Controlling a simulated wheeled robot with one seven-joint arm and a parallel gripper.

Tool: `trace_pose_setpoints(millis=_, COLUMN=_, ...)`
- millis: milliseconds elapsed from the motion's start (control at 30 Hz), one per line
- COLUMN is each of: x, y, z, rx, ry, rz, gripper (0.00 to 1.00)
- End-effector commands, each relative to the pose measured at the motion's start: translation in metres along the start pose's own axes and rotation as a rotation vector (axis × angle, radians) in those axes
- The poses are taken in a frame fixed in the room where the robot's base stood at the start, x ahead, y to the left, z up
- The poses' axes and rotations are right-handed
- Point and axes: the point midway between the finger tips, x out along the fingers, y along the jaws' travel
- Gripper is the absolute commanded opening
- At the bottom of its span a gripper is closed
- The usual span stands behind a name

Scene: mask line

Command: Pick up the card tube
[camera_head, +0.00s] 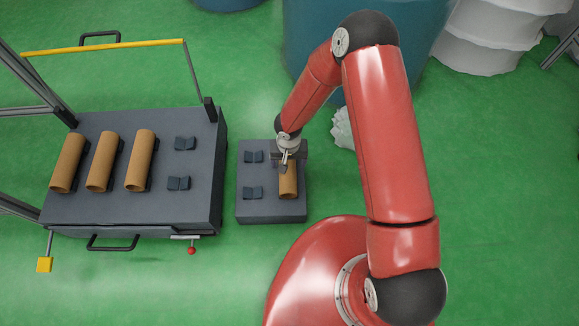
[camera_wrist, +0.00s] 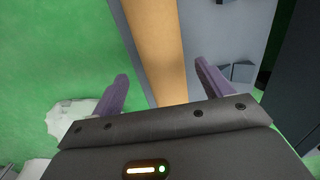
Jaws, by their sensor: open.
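A tan card tube (camera_head: 288,183) lies on the small dark grey block (camera_head: 272,215) in the head view. My gripper (camera_head: 285,165) is above this tube, at the end of my red arm. In the wrist view the tube (camera_wrist: 158,45) runs between the two open purple fingers of my gripper (camera_wrist: 162,88), with a gap on each side. I cannot tell the height of the fingertips over the tube. Three more card tubes (camera_head: 103,160) lie side by side on the larger grey cart (camera_head: 200,215) to the left.
The small block has two dark cradles (camera_head: 253,192) without a tube left of the tube. The cart has two more bare cradles (camera_head: 178,183) and a yellow bar (camera_head: 110,46) behind it. A large blue drum (camera_head: 300,40) and white containers (camera_head: 490,40) stand at the back.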

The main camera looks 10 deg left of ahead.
Motion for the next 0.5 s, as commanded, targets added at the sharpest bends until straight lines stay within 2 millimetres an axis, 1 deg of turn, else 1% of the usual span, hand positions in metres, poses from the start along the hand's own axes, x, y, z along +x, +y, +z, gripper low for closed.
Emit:
trace_pose_setpoints(millis=200, x=0.033, y=-0.005, z=0.002, rx=-0.001, ry=-0.003, rz=0.002, gripper=0.78)
trace_pose_setpoints(millis=300, x=0.045, y=-0.005, z=0.002, rx=-0.001, ry=-0.002, rz=0.001, gripper=0.78)
trace_pose_setpoints(millis=400, x=0.051, y=-0.005, z=0.001, rx=0.001, ry=0.0, rz=0.0, gripper=0.78)
trace_pose_setpoints(millis=500, x=0.053, y=-0.004, z=0.001, rx=0.0, ry=0.001, rz=0.0, gripper=0.78)
